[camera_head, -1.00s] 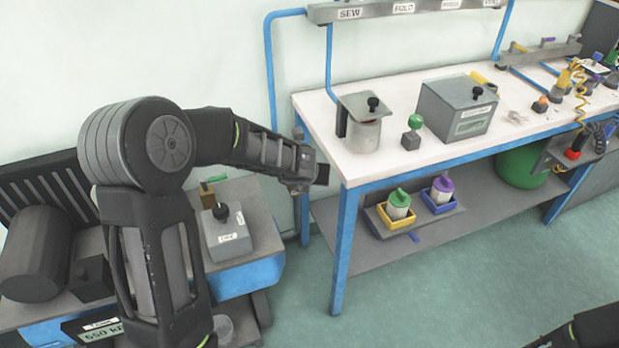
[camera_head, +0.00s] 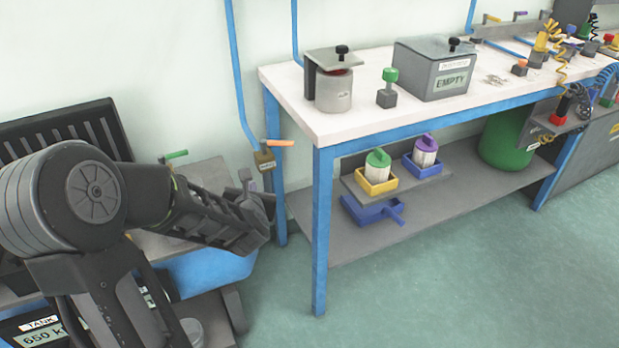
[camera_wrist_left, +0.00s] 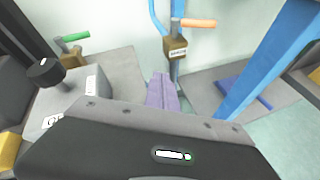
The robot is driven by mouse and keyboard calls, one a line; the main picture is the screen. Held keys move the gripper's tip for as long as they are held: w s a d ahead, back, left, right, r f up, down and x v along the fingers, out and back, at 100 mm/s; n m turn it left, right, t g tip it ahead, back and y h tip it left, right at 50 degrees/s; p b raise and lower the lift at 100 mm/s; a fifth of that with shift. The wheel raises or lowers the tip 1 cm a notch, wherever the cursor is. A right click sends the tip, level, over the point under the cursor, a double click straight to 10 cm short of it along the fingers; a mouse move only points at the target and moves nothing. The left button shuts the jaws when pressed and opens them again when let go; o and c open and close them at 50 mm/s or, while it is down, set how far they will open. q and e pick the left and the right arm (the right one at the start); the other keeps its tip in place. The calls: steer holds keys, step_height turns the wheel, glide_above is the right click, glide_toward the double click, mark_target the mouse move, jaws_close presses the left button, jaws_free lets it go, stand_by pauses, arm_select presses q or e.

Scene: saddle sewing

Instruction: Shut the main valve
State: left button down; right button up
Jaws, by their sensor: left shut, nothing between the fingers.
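A brass-coloured valve body (camera_head: 264,159) with a small label sits at the lower end of a blue wall pipe, left of the workbench. Its orange handle (camera_head: 281,143) sticks out to the right, roughly level and across the pipe. The label is too small to read. In the left wrist view the valve (camera_wrist_left: 176,46) and orange handle (camera_wrist_left: 198,23) are beyond the fingers. My left gripper (camera_head: 249,181) is just below and left of the valve, apart from the handle. Its lavender fingers (camera_wrist_left: 162,94) are shut and empty. My right gripper is out of view.
A green-handled valve (camera_head: 174,156) stands to the left behind my arm. The workbench's blue leg (camera_head: 320,230) is right of the valve. A grey box with a black knob (camera_wrist_left: 62,105) is left of my fingers. The floor in front is clear.

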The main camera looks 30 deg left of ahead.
mark_target(282, 144)
arm_select(q)
steer(key=w+d+r+n+t, duration=0.1)
steer(key=w+d+r+t, duration=0.1)
steer(key=d+r+t, duration=0.1)
steer(key=shift+w+d+r+h+p, duration=0.35)
steer(key=shift+d+r, duration=0.5)
steer(key=shift+d, duration=0.4)
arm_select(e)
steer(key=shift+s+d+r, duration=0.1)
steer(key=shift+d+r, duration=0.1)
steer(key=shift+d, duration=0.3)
arm_select(q)
steer(key=shift+w, duration=0.15)
steer(key=x, duration=1.4)
steer(key=shift+r+b, duration=0.1)
steer(key=shift+b, duration=0.2)
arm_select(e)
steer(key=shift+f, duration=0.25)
arm_select(q)
steer(key=shift+d, duration=0.1)
